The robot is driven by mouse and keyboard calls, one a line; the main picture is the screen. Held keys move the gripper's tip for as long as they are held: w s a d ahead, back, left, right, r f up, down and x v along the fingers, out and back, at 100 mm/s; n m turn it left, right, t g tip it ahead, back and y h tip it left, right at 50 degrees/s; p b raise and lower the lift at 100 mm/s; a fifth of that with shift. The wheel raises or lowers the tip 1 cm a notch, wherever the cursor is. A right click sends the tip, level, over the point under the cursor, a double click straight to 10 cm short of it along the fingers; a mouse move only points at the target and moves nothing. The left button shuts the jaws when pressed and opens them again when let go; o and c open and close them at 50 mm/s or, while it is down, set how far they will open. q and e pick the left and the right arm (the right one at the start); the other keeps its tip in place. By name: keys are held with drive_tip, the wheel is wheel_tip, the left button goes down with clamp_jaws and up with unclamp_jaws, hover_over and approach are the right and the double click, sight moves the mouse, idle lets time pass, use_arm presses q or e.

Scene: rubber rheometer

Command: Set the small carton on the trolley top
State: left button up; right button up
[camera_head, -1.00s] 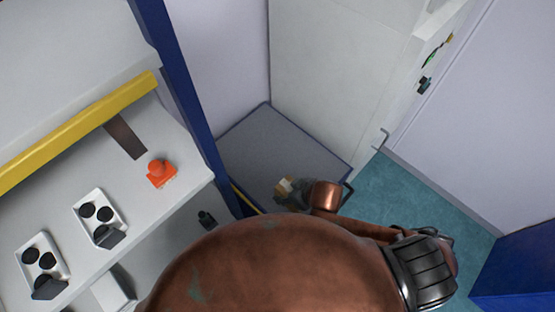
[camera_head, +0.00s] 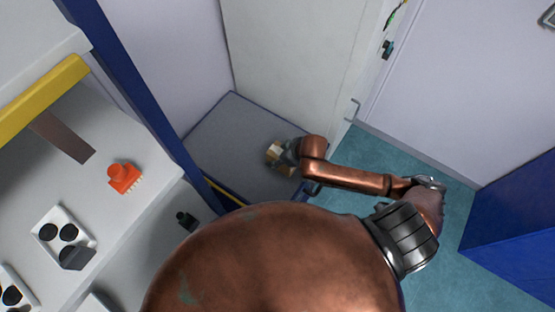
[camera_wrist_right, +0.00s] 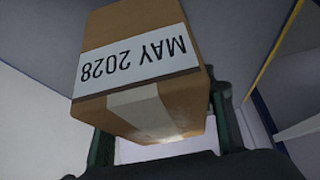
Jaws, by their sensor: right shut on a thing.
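The small carton (camera_head: 277,156) is brown with tape and shows small in the head view. In the right wrist view the carton (camera_wrist_right: 137,60) fills the middle, with a white label reading "MAY 2028" upside down. My right gripper (camera_head: 287,154) is shut on it, a dark finger on each side. The trolley top (camera_head: 232,135) is a grey surface with a blue edge, and the carton is over its right part in the head view. I cannot tell whether the carton touches it. My left gripper is not in view.
A white cabinet (camera_head: 295,60) stands right behind the trolley top. A blue post (camera_head: 130,85) and a bench (camera_head: 110,215) with an orange object (camera_head: 123,178) and a white tray of black discs (camera_head: 60,233) are at left. A blue block (camera_head: 515,225) is at right.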

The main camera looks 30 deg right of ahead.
drive_tip(key=shift+w+d+f, duration=0.1)
drive_tip(key=shift+f, duration=0.8)
drive_tip(key=shift+w+d+f, duration=0.1)
drive_tip(key=shift+f, duration=0.8)
drive_tip(key=o, duration=1.5)
drive_tip(key=shift+f, duration=0.1)
drive_tip(key=shift+o, duration=0.2)
drive_tip(key=p+v, duration=0.1)
drive_tip(key=v, duration=1.1)
